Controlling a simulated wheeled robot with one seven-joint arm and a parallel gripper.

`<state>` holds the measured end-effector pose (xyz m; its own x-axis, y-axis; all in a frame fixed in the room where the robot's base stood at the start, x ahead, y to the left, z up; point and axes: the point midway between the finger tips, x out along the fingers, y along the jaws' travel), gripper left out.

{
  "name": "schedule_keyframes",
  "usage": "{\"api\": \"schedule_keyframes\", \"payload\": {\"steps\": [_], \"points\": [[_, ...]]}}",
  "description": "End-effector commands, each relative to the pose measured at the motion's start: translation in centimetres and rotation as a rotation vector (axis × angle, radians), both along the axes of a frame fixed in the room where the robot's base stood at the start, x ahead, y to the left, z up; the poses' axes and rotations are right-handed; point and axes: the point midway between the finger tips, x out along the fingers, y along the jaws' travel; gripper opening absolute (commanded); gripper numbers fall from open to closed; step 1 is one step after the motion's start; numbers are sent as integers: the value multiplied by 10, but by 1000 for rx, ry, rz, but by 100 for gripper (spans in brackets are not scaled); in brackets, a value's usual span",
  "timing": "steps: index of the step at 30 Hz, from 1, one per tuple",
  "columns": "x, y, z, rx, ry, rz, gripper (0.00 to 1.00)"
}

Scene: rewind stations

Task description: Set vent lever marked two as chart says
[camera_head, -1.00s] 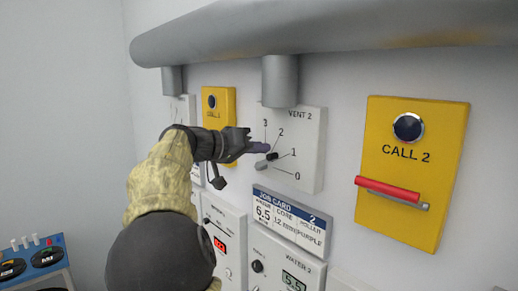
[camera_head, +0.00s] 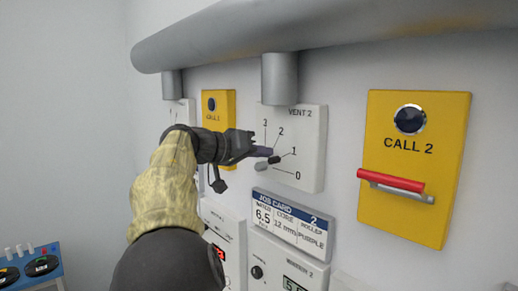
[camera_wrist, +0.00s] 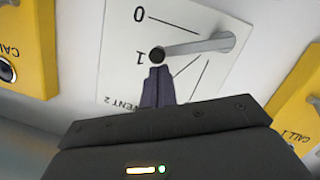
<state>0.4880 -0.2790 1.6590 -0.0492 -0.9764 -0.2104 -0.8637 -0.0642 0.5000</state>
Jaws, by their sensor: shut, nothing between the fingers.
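The white VENT 2 panel (camera_head: 310,150) is on the wall with marks 0 to 3; it also fills the wrist view (camera_wrist: 115,85), where it looks upside down. Its grey lever (camera_wrist: 195,47) ends in a black knob (camera_wrist: 157,54), also seen in the head view (camera_head: 274,159). The lever lies at about mark 1. My gripper (camera_head: 270,152) is shut and empty, its dark fingertips (camera_wrist: 157,70) right beside the knob on the mark 2 side; I cannot tell whether they touch. No vent chart can be made out.
A job card (camera_head: 290,220) hangs below the panel, reading 6.5, 12 mm and purple. The yellow CALL 2 box (camera_head: 412,170) with a red bar is at right, another yellow box (camera_head: 222,105) behind my wrist. A grey pipe (camera_head: 330,40) runs above.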

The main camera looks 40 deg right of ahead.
Motion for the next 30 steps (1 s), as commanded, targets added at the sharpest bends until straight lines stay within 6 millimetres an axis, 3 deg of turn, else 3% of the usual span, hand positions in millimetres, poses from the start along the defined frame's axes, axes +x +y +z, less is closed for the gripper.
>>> {"api": "schedule_keyframes", "payload": {"steps": [16, 19, 30], "points": [[13, 1, 39, -1, 0, -1, 0], [14, 14, 35, -1, -1, 2, 0], [16, 72, 48, -1, -3, 4, 0]]}}
